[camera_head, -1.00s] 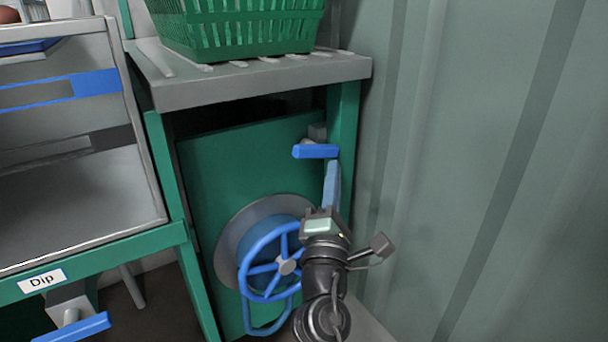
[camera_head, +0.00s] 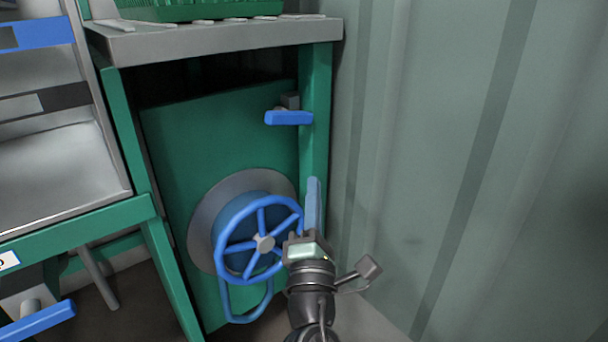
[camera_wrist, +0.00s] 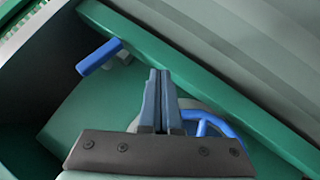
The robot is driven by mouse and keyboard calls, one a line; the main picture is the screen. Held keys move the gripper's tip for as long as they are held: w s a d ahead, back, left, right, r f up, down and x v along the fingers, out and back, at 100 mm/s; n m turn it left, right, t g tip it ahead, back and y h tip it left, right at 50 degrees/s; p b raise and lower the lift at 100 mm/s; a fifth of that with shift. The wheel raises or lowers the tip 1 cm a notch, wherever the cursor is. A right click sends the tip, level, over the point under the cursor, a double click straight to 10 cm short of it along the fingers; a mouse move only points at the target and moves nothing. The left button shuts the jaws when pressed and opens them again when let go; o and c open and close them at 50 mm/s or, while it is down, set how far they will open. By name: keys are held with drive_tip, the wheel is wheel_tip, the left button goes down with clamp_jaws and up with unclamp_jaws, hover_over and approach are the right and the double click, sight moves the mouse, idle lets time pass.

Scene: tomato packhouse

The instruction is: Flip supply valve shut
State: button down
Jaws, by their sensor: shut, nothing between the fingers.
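The valve has a blue lever handle (camera_head: 289,118) on a grey body (camera_head: 291,102), mounted near the top right of the green panel (camera_head: 175,130). The lever lies roughly level in the head view. In the wrist view the blue lever (camera_wrist: 99,57) is up and left of the fingertips. My gripper (camera_head: 313,182) is shut and empty, with its fingers pointing up, below and slightly right of the lever and apart from it. In the wrist view my gripper (camera_wrist: 159,72) shows its two fingers pressed together. I cannot tell which lever is the supply valve.
A blue handwheel (camera_head: 262,242) sits left of my gripper, close to it. Another blue lever (camera_head: 38,322) is at lower left. A green post (camera_head: 316,80) and a corrugated wall (camera_head: 430,150) stand to the right. A grey shelf (camera_head: 220,38) with a green crate (camera_head: 195,9) is above.

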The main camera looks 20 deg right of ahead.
drive_tip(key=s+f, duration=0.1)
drive_tip(key=s+f+b, duration=0.1)
drive_tip(key=s+f, duration=0.1)
drive_tip(key=s, duration=0.1)
drive_tip(key=shift+d+f+b, duration=0.25)
drive_tip(key=shift+f+b, duration=0.05)
drive_tip(key=shift+f, duration=0.05)
